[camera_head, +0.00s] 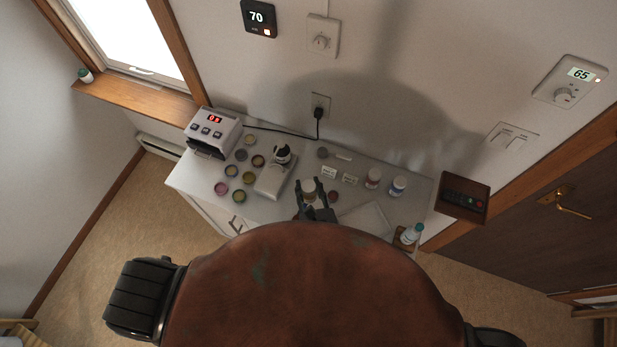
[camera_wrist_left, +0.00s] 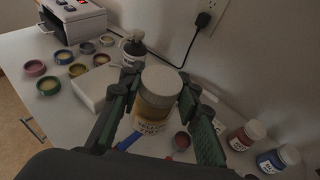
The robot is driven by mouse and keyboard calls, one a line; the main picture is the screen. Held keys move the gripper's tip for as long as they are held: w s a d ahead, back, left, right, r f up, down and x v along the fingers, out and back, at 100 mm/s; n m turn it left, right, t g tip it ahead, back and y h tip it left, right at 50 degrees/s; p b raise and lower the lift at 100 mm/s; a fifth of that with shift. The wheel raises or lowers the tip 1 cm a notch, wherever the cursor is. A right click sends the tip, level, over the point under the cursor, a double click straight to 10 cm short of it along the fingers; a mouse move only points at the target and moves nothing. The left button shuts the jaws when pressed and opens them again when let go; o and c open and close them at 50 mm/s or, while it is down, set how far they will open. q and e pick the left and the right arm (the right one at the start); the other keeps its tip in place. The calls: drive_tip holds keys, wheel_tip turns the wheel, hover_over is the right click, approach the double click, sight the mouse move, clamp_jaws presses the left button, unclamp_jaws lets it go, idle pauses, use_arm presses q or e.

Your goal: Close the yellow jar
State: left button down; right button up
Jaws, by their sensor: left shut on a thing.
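The yellow jar (camera_wrist_left: 151,113) has a clear body with yellow contents and a label, and stands upright on the white counter (camera_wrist_left: 20,46). A pale lid (camera_wrist_left: 161,80) is on top of it; I cannot tell whether it is fully seated. My left gripper (camera_wrist_left: 159,84) is shut on the lid, with one dark finger on each side of it. In the head view my left gripper (camera_head: 317,187) is over the middle of the counter, and the jar (camera_head: 308,186) shows partly behind its fingers. My right gripper is out of view.
A red jar (camera_wrist_left: 246,135) and a blue jar (camera_wrist_left: 279,159) stand to the right. Several small colour pots (camera_head: 231,171), a white block with a dark-topped item (camera_head: 271,184) and a device with a red display (camera_head: 213,131) are to the left. A white tray (camera_head: 366,217) lies right of the gripper.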

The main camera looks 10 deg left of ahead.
use_arm(q)
drive_tip(key=shift+s+r, duration=0.1)
drive_tip(key=shift+s, duration=0.15)
drive_tip(key=w+a+f+m+h+b, duration=0.2)
drive_tip(key=a+f+b, duration=0.3)
drive_tip(key=a, duration=0.4)
drive_tip(key=a+r+m+h+b, duration=0.1)
drive_tip(key=a+r+h+b, duration=0.1)
drive_tip(key=r, duration=0.1)
drive_tip(key=a+r+m+t+h+b, duration=0.1)
drive_tip(key=a, duration=0.1)
drive_tip(key=shift+w+r+m, duration=0.15)
drive_tip(key=shift+w+m, duration=0.15)
drive_tip(key=shift+w, duration=0.1)
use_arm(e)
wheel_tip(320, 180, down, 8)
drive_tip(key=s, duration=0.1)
use_arm(q)
drive_tip(key=shift+d, duration=0.1)
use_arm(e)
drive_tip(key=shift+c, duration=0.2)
